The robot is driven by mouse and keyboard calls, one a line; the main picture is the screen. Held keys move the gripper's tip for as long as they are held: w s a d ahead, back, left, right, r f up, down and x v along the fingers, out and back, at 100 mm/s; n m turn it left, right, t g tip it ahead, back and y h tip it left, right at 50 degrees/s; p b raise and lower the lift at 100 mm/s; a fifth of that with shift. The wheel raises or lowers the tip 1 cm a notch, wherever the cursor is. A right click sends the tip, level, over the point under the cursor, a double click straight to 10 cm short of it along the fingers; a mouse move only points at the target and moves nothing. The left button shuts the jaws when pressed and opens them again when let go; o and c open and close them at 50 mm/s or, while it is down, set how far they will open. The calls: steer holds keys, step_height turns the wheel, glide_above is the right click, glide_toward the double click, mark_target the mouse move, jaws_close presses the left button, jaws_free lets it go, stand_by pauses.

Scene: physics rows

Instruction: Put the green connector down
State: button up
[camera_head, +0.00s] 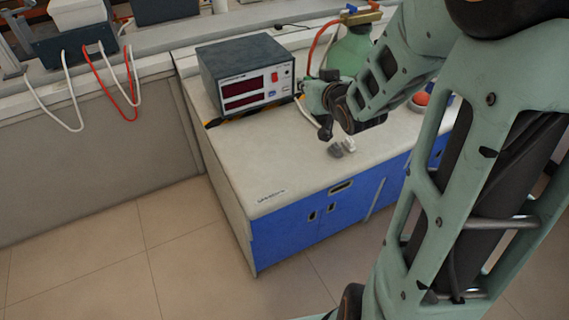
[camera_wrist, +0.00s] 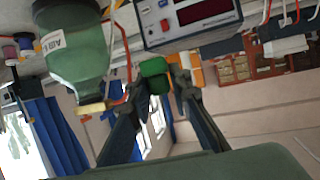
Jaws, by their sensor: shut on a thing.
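The green connector (camera_wrist: 154,75) is a small green block between my fingertips in the wrist view. My gripper (camera_wrist: 158,88) is shut on it, with a dark finger on each side. In the head view my gripper (camera_head: 325,128) is over the bench top, in front of the meter box. I cannot make out the connector in that view. In the wrist view, white and orange pieces (camera_wrist: 190,72) show beside the right finger; I cannot tell whether they touch it.
The bench (camera_head: 248,165) has a grey top and blue doors. A dark meter box (camera_head: 245,75) stands at its back left, and a green bottle (camera_head: 348,55) behind my arm. Small grey and white pieces (camera_head: 341,148) lie near my gripper.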

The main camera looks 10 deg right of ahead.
steer(key=s+d+f+n+y+b, duration=0.1)
steer(key=s+f+b, duration=0.3)
steer(key=f, duration=0.3)
steer(key=s+d+f+n+y+b, duration=0.1)
steer(key=s+f+y+b, duration=0.1)
steer(key=s+f+b, duration=0.3)
steer(key=b, duration=0.2)
glide_above(288, 156)
steer(key=shift+n+g, duration=0.3)
steer(key=f, duration=1.1)
steer(key=shift+s+d+f, duration=0.1)
steer(key=shift+s+f, duration=0.05)
steer(key=shift+s, duration=0.15)
steer(key=shift+w+f, duration=0.25)
steer(key=shift+f, duration=0.15)
steer(key=shift+f+b, duration=0.45)
steer(key=shift+f, duration=1)
steer(key=shift+f, duration=0.2)
steer(key=o, duration=0.9)
steer(key=shift+o, duration=0.2)
